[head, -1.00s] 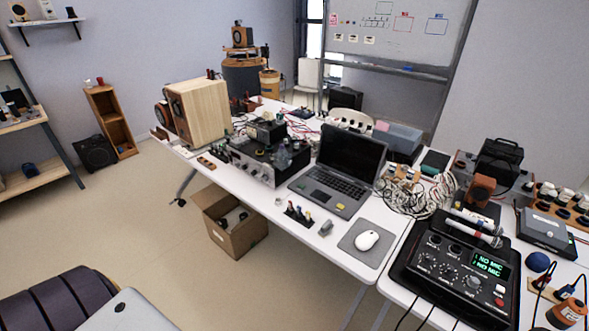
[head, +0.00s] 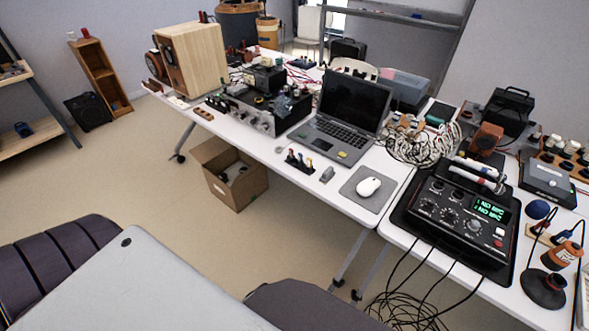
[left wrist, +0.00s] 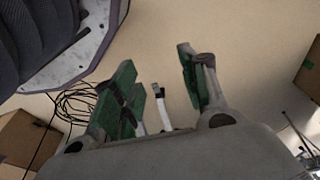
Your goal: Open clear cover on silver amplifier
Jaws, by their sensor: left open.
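The silver amplifier (head: 264,123) with front knobs sits on the white table in the head view, left of the laptop. Small dark and clear parts stand on top of it; I cannot make out the clear cover or whether it is open. My left gripper (left wrist: 158,62) shows in the left wrist view with its two green-padded fingers apart and nothing between them. Floor lies behind it, and the amplifier is not in that view. Neither gripper shows in the head view.
On the white table (head: 327,203) a wooden speaker (head: 200,60) stands left of the amplifier and an open laptop (head: 350,110) right. A mixer (head: 460,212) is at the right. A cardboard box (head: 229,172) and loose cables (head: 405,308) lie on the floor.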

